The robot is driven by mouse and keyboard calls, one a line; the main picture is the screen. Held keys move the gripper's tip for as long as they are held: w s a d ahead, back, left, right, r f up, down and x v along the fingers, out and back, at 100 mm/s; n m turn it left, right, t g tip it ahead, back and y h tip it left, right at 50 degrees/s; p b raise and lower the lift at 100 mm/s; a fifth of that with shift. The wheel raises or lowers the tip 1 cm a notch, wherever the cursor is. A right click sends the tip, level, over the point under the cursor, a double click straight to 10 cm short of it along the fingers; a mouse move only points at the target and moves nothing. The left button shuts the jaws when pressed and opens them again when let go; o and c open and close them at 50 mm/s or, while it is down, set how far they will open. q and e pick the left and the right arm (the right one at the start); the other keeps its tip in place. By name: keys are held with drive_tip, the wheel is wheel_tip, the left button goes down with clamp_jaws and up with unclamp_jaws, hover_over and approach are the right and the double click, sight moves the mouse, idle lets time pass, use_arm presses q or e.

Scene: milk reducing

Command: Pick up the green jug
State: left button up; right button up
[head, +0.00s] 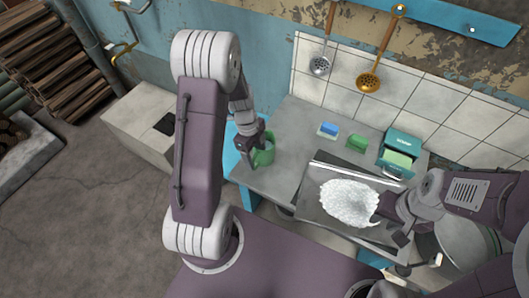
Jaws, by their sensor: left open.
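The green jug (264,158) stands on the left part of the grey table (287,135). My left gripper (256,146) is at the jug's upper rim, coming from above and behind, and covers part of it. Its jaws are open; whether a finger touches the jug or reaches inside it cannot be told. My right gripper (388,214) is at the right edge of the metal tray, beside the white mass; whether its jaws are open or shut does not show clearly.
A metal tray (313,207) holds a white heap (347,203). Behind it are a blue block (328,129), a green block (357,142) and a teal box (403,146). A metal pot (466,243) stands at the right.

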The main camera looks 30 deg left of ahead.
sight(257, 163)
use_arm(q)
drive_tip(key=f, duration=0.3)
drive_tip(key=s+f, duration=0.1)
drive_tip(key=shift+d+f, duration=0.2)
drive_tip(key=shift+d, duration=0.1)
drive_tip(key=shift+w+d+f, duration=0.1)
drive_tip(key=shift+w+f, duration=0.15)
drive_tip(key=shift+f, duration=0.1)
drive_tip(key=shift+s+r, duration=0.1)
drive_tip(key=shift+s, duration=0.05)
drive_tip(key=c, duration=0.9)
clamp_jaws()
